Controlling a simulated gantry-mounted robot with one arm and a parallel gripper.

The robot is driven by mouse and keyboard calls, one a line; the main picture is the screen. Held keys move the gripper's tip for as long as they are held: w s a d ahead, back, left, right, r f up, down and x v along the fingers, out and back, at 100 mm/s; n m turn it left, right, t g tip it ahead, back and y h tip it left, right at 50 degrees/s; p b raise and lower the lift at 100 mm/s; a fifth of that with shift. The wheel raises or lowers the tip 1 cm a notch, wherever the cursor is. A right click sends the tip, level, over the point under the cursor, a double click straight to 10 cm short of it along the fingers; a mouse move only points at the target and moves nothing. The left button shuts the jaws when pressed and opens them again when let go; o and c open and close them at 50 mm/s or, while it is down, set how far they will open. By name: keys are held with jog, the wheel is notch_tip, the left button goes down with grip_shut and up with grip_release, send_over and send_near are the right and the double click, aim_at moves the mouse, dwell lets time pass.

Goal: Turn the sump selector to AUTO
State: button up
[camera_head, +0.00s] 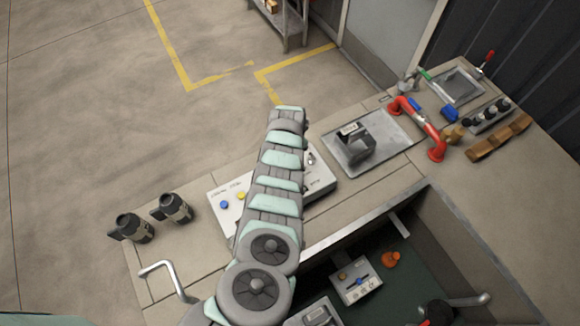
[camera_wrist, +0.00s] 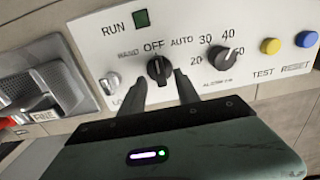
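The sump selector (camera_wrist: 159,69) is a black knob on a pale panel (camera_wrist: 190,30), with HAND, OFF and AUTO printed above it, in the wrist view. Its pointer looks nearly upright, towards OFF; AUTO is to the right of OFF. My gripper (camera_wrist: 162,78) is open, with one finger on each side of the knob at its lower part. I cannot tell whether either finger touches it. In the head view the panel (camera_head: 228,212) lies on the bench, and my arm covers the selector and gripper.
A second black dial (camera_wrist: 219,57) with numbers sits right of the selector. A yellow button (camera_wrist: 271,46) and a blue button (camera_wrist: 306,39) are farther right. A silver toggle (camera_wrist: 109,82) is close to my left finger. A metal tray (camera_head: 372,138) lies beside the panel.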

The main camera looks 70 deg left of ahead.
jog(key=shift+f+b, duration=1.05)
jog(key=shift+f, duration=0.8)
grip_shut()
